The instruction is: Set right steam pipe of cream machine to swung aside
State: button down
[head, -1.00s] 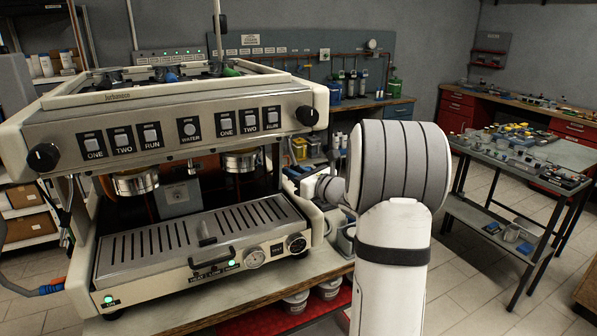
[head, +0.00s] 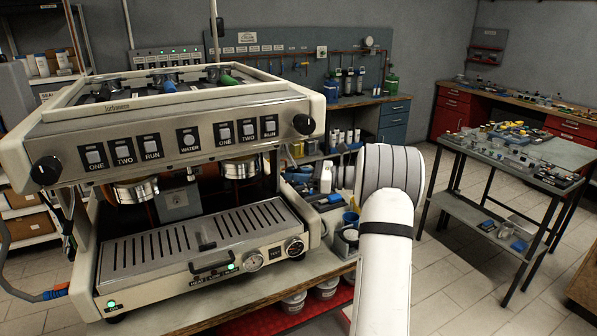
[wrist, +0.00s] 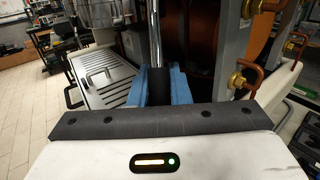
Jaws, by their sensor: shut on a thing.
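The cream machine (head: 200,115) stands on a bench at the left in the head view. In the wrist view its drip tray (wrist: 105,75) lies to the left. The right steam pipe (wrist: 154,32) shows there as an upright chrome tube with a black sleeve (wrist: 160,88) low on it. My gripper (wrist: 161,76) has blue fingers, one on each side of the black sleeve, and is shut on it. In the head view my arm hides the gripper, and I cannot make out the right pipe.
A grey work table (head: 510,160) with small parts stands at the right, with tiled floor between. Bottles and cups sit on the bench right of the machine. Copper pipes and brass fittings (wrist: 237,80) are close on the right in the wrist view.

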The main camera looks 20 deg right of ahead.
jog(key=shift+r, duration=0.1)
dwell(0.4)
jog(key=c, duration=1.3)
grip_release()
jog(key=shift+c, duration=0.2)
jog(key=b+v, duration=0.2)
jog(key=v, duration=0.6)
jog(key=shift+w, duration=0.15)
